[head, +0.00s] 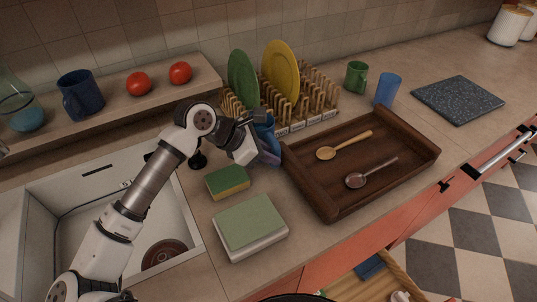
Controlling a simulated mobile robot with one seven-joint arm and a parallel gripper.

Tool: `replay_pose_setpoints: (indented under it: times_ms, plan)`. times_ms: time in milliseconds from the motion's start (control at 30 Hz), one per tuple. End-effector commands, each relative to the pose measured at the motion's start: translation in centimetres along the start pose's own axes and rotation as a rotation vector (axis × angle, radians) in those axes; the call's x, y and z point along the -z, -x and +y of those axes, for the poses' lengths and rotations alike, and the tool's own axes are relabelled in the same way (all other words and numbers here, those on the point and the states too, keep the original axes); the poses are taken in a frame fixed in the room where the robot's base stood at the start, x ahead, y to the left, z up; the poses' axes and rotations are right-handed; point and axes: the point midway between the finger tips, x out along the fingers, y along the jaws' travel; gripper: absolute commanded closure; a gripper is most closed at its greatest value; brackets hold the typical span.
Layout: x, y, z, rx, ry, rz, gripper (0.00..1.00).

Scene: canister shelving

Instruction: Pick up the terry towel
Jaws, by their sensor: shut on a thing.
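My gripper (259,155) is at the end of the arm, near the left front of the dish rack. It is shut on a blue and purple soft-looking piece (270,158), which appears to be the terry towel. The towel shows on the right of the gripper, between the rack and the wooden tray's left corner. My gripper and wrist hide part of it, and the fingertips are not clear. I cannot tell whether the towel touches the counter.
The dish rack (318,103) holds a green and a yellow plate. The brown tray (415,150) holds two spoons. A sponge (228,182) and a green-topped block (250,222) lie in front. The sink (60,235) is left. An open drawer (345,290) is below. Counter at right is partly clear.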

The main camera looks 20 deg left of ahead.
Motion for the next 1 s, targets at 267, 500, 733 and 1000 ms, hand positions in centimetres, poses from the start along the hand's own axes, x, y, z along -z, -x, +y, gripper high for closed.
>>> replay_pose_setpoints:
  times_ms: [267,500,733,1000]
  plan:
    - [0.57,-0.59,0.0,-0.002,-0.003,-0.002,1.0]
    - [0.82,-0.82,-0.01,-0.001,-0.001,0.0,0.77]
    - [0.81,-0.81,-0.01,-0.001,-0.001,0.0,0.59]
    - [0.59,-0.43,0.02,-0.001,-0.001,-0.001,0.59]
